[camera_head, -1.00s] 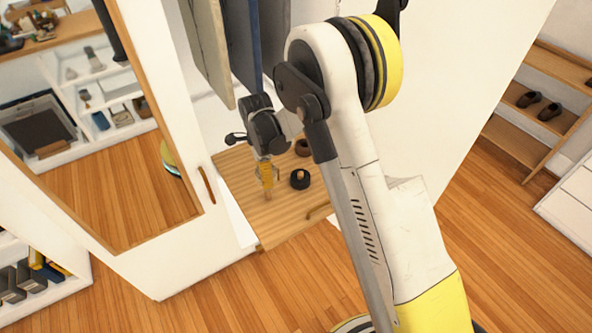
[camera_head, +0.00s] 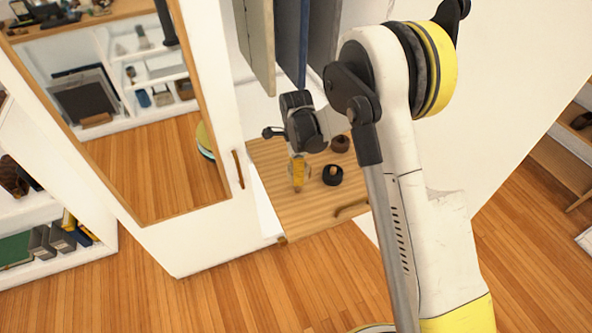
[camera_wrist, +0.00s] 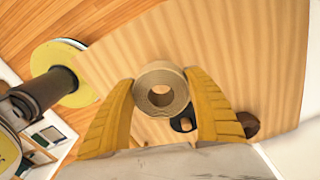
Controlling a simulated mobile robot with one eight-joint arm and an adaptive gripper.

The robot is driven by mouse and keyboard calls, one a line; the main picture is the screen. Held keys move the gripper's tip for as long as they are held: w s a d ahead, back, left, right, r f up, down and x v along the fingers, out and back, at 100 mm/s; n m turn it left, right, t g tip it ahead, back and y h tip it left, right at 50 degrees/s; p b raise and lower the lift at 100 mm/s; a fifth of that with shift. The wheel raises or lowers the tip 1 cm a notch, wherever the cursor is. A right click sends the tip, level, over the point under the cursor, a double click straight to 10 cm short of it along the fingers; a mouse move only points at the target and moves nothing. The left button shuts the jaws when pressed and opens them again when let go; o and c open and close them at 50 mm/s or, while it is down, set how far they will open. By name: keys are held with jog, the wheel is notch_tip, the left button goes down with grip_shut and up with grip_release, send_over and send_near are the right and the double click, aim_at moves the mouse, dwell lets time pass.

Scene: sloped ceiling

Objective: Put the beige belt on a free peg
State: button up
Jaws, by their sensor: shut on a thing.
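The beige belt (camera_wrist: 160,75) is a rolled coil with a round hole in its middle. In the wrist view it sits between the two yellow fingers of my gripper (camera_wrist: 160,100), which is shut on it. In the head view my gripper (camera_head: 298,175) points down over the wooden pull-out board (camera_head: 285,215), left of a black coiled belt (camera_head: 333,175). A pale peg top shows in the black coil. A brown coil (camera_head: 340,143) lies farther back. In the wrist view the black coil (camera_wrist: 183,124) is partly hidden behind the beige belt. I cannot make out a free peg.
Hanging panels or garments (camera_head: 290,40) are above and behind the board. A mirrored white door (camera_head: 150,130) stands open at the left, with a handle (camera_head: 237,168). The board's front has a wooden handle (camera_head: 351,208). Floor is clear in front.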

aim_at(296, 190)
jog(key=shift+f+b, duration=2.75)
jog(key=shift+f, duration=1)
jog(key=o, duration=1.4)
jog(key=shift+c, duration=0.2)
notch_tip(296, 190, up, 12)
jog(key=shift+r, duration=0.15)
